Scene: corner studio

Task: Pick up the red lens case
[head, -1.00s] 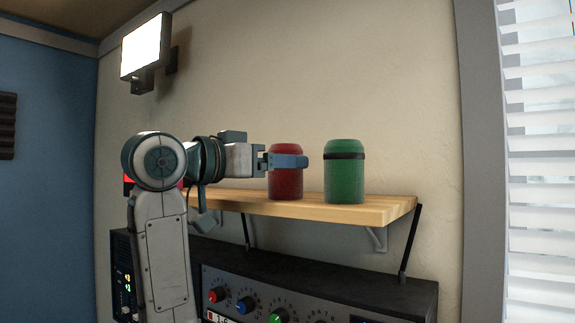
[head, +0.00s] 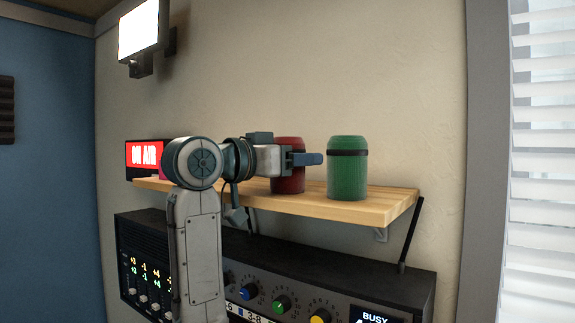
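The red lens case (head: 288,183) is a red cylinder with a domed top, upright on the wooden wall shelf (head: 372,208). My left gripper (head: 308,159) comes in from the left and crosses in front of the case's upper middle, covering part of it. One blue finger reaches past the case's right edge. The other finger is hidden, so I cannot tell whether the gripper is open or shut, or whether it touches the case. My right gripper is not in view.
A green case (head: 347,170) with a black band stands just right of the red one. A lit ON AIR sign (head: 144,155) is at the shelf's left end. An audio rack (head: 300,275) is below the shelf. A bright lamp (head: 140,30) hangs above left.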

